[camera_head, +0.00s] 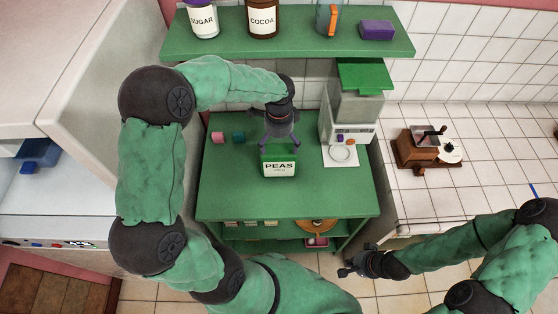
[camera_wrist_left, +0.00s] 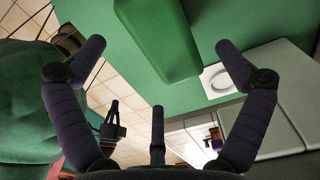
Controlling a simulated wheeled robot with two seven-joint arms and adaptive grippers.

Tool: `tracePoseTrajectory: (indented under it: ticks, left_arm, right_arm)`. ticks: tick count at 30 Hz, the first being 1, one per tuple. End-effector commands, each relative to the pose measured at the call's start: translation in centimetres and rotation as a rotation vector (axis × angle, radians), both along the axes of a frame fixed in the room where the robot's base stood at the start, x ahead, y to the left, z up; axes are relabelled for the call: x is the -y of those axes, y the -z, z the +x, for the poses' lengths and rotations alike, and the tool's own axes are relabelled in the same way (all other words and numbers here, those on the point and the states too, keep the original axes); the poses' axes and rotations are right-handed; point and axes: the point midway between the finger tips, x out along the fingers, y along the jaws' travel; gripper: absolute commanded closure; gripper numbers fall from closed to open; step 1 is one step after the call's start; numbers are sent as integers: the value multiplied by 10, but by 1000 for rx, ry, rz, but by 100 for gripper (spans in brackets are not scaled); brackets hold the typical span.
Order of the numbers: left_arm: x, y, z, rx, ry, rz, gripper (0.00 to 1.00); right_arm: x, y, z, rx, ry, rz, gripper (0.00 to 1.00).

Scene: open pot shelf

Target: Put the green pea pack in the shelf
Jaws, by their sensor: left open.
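The green pea pack (camera_head: 279,162), with a white PEAS label, stands upright on the green table top (camera_head: 235,195). My left gripper (camera_head: 279,143) is right at the top of the pack, fingers pointing down. In the left wrist view its fingers (camera_wrist_left: 160,75) are spread wide, with the pack (camera_wrist_left: 160,40) beyond the tips and no clear contact. The green wall shelf (camera_head: 290,42) is above the table at the back. My right gripper (camera_head: 352,268) hangs low to the right of the table; its finger opening is too small to read.
The wall shelf holds a sugar jar (camera_head: 203,18), a cocoa jar (camera_head: 263,18), an orange-grey item (camera_head: 328,18) and a purple box (camera_head: 377,30). A coffee machine (camera_head: 352,110) stands right of the pack.

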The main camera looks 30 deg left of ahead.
Motion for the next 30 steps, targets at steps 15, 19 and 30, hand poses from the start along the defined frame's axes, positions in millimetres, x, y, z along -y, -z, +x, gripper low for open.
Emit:
tracePoseTrajectory:
  ticks: [15,19,30]
  left_arm:
    - [4,47,-3,-1,-1,0,0]
    - [4,60,-2,0,-1,0,0]
    - [4,60,-2,2,-1,0,40]
  right_arm:
    - [0,8,-1,-1,-1,0,100]
    - [0,9,-1,-1,-1,0,100]
    - [0,9,-1,-1,-1,0,100]
